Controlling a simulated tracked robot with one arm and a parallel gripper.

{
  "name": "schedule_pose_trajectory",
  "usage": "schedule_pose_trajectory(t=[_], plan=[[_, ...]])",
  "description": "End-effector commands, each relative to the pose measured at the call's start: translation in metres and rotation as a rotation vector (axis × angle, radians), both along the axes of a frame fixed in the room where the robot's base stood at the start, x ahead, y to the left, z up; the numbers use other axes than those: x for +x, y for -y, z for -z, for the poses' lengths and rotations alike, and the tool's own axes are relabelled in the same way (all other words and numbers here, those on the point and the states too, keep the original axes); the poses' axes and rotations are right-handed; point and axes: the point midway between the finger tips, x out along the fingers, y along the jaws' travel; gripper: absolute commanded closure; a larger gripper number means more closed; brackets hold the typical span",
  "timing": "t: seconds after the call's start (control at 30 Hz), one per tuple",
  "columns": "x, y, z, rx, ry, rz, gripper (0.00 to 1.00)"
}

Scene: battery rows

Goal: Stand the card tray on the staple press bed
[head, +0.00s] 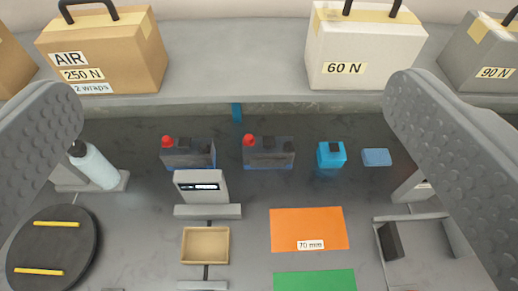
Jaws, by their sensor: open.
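My gripper (236,95) is open and empty, with one grey dimpled finger at each side of the head view. A shallow tan tray (205,246), which looks like the card tray, lies flat and empty on the dark floor, left of centre.
Two dark batteries with red caps (188,153) (268,153), a blue cube (331,154) and a blue block (376,157) stand behind. Labelled boxes (365,50) stand on a raised ledge.

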Motion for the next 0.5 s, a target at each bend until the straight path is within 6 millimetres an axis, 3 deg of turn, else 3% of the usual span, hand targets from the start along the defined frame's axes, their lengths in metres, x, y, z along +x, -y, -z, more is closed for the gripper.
schedule_pose_trajectory(t=[0.17,0.27,0.37,0.5], plan=[[0.0,0.0,0.0,-0.017,0.002,-0.005,0.0],[0.011,-0.003,0.01,-0.048,-0.033,-0.018,0.0],[0.034,-0.006,0.036,-0.122,-0.111,-0.05,0.0],[0.07,-0.019,0.089,-0.267,-0.264,-0.132,0.0]])
